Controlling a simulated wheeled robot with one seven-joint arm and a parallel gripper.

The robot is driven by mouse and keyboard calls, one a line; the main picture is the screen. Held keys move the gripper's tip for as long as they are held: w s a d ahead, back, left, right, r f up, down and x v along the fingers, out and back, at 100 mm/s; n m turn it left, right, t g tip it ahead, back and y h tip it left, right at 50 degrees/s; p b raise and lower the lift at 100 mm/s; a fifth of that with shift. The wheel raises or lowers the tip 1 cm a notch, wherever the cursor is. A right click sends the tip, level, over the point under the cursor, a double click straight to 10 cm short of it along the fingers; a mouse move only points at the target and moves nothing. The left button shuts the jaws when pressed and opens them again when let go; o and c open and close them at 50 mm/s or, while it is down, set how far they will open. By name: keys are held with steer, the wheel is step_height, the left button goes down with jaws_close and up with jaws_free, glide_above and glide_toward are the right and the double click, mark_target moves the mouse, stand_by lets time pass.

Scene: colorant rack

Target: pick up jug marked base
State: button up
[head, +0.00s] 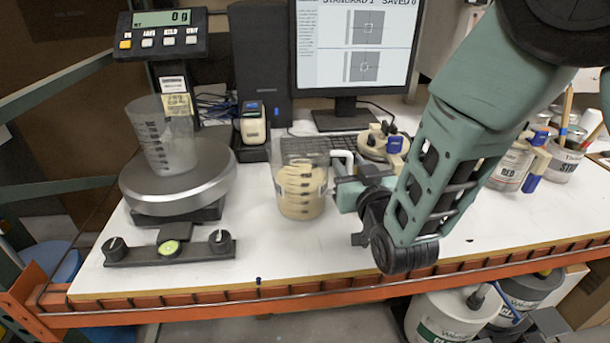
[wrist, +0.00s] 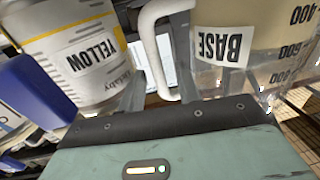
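The jug marked base (head: 300,203) is a clear measuring jug with cream liquid inside, standing upright on the white bench in the head view. Its BASE label shows in the wrist view (wrist: 221,47). Its pale handle (wrist: 150,40) is on the side facing my gripper. My gripper (head: 345,187) is low at the jug's right side, by the handle. In the wrist view my gripper (wrist: 158,88) has its fingers apart, with the handle between them. Whether a finger touches the handle cannot be told.
A can marked YELLOW (wrist: 90,55) is close to my gripper's left in the wrist view. A scale (head: 180,185) with an empty clear jug (head: 165,145) stands left. A keyboard (head: 318,146) and monitor (head: 355,45) are behind.

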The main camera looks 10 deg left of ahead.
steer(key=shift+w+a, duration=0.15)
steer(key=shift+w, duration=0.2)
steer(key=shift+c, duration=0.3)
jaws_close()
steer(key=shift+r, duration=0.1)
stand_by(0.9)
